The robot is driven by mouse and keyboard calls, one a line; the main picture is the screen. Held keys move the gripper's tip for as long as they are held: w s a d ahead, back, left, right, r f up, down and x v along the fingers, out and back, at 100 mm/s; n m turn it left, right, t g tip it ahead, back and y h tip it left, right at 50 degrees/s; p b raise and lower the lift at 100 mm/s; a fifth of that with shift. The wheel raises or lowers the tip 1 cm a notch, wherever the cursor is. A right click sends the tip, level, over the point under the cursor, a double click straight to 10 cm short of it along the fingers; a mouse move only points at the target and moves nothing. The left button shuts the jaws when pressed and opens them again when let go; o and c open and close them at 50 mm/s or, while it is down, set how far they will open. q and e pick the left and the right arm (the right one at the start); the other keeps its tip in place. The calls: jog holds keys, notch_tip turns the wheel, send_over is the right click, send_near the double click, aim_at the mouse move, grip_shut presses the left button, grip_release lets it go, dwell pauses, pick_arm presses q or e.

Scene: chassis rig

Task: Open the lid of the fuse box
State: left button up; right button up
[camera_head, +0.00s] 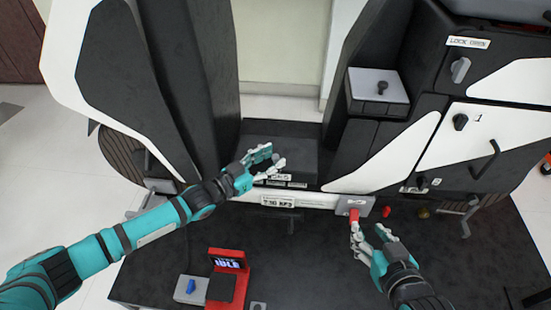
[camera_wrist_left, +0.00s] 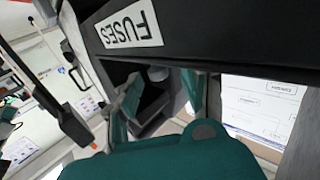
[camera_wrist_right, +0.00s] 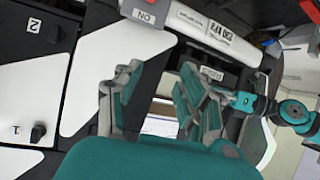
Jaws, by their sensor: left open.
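The fuse box (camera_head: 295,150) is a dark box in the middle of the rig, with a flat dark top that looks shut. Its white FUSES label (camera_wrist_left: 129,24) shows upside down in the left wrist view, on the dark front face. My left gripper (camera_head: 268,164) is at the box's front left, close to its front edge; contact cannot be told. Its fingers (camera_wrist_left: 162,95) are apart in the left wrist view, with nothing held between them. My right gripper (camera_head: 368,238) is right of the box, below the red switch handle (camera_head: 354,214). Its fingers (camera_wrist_right: 160,90) are apart and empty.
A white bar with a label (camera_head: 278,202) runs below the fuse box. A red stand with a screen (camera_head: 230,262) and a grey block with a blue switch (camera_head: 190,289) sit at the lower left. Cabinets with knobs (camera_head: 460,122) and a handle (camera_head: 486,160) stand on the right.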

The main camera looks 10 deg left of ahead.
pick_arm(q)
jog(key=shift+x, duration=0.85)
pick_arm(e)
jog(key=shift+w+a+r+t, duration=0.25)
jog(key=shift+w+r+t, duration=0.3)
jog(key=shift+r, duration=0.25)
pick_arm(q)
grip_shut()
jog(key=shift+d+f, duration=0.1)
jog(key=shift+f, duration=0.15)
pick_arm(e)
jog(key=shift+d+f, duration=0.1)
